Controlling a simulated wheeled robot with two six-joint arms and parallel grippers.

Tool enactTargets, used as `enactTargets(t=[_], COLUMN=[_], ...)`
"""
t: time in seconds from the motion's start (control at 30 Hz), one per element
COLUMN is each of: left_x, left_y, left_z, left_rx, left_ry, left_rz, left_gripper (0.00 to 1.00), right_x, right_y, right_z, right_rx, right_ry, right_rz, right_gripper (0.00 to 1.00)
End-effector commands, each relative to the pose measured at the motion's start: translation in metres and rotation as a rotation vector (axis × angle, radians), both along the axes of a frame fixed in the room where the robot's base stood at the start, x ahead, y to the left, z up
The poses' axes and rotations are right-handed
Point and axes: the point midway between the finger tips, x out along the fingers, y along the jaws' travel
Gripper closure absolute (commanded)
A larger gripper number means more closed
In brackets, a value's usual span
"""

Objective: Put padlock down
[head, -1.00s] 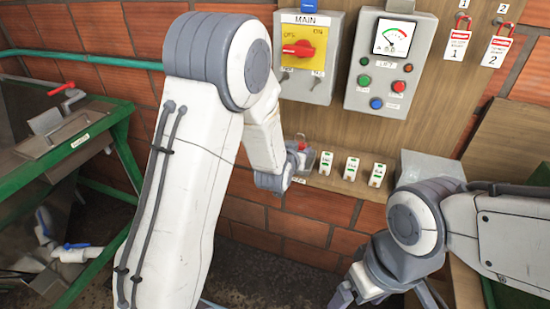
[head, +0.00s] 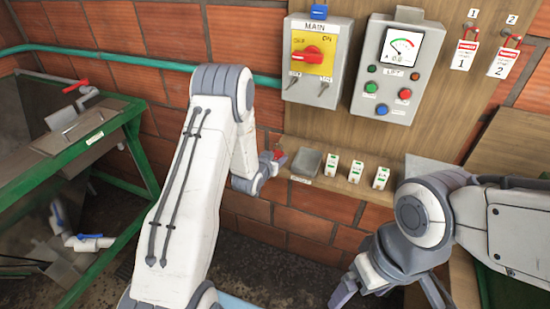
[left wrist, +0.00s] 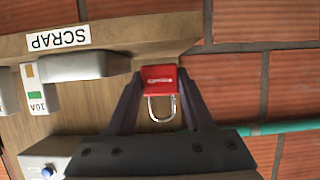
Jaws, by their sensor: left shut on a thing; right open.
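My left gripper (head: 274,158) is shut on the red padlock (left wrist: 160,80). In the left wrist view the padlock sits between the two fingertips, its silver shackle pointing back toward the gripper. In the head view only a bit of red shows at the fingertips, by the left end of the wooden shelf (head: 335,185). A small grey tray (head: 306,162) on the shelf is just right of the gripper and looks empty. I cannot tell whether the padlock touches the shelf. My right gripper (head: 393,292) is open at the lower right, away from the shelf.
Several small breaker modules (head: 356,171) stand on the shelf right of the tray. Above are the MAIN switch box (head: 316,85) with a blue item (head: 318,12) on top, and the meter panel (head: 390,100). Two tagged padlocks hang at upper right. A SCRAP label (left wrist: 58,37) marks the shelf edge.

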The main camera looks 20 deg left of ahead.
Motion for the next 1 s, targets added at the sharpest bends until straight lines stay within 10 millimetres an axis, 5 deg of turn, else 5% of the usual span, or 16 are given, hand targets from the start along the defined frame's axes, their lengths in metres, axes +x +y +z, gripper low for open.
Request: enactTargets(t=[0.6,0.63,0.7,1.0], left_x=[0.001,0.000,0.000,0.000], left_y=[0.000,0.000,0.000,0.000], left_z=[-0.022,-0.021,-0.020,-0.020], left_rx=[0.001,0.001,0.001,0.001], left_ry=[-0.003,-0.001,-0.001,-0.001], left_rz=[0.000,0.000,0.000,0.000], left_gripper=[1.00,0.40,0.18,0.18], right_x=[0.000,0.000,0.000,0.000], right_y=[0.000,0.000,0.000,0.000], right_z=[0.001,0.002,0.003,0.003], right_rx=[0.000,0.000,0.000,0.000], right_ry=[0.000,0.000,0.000,0.000], right_rz=[0.000,0.000,0.000,0.000], right_gripper=[0.09,0.09,0.09,0.09])
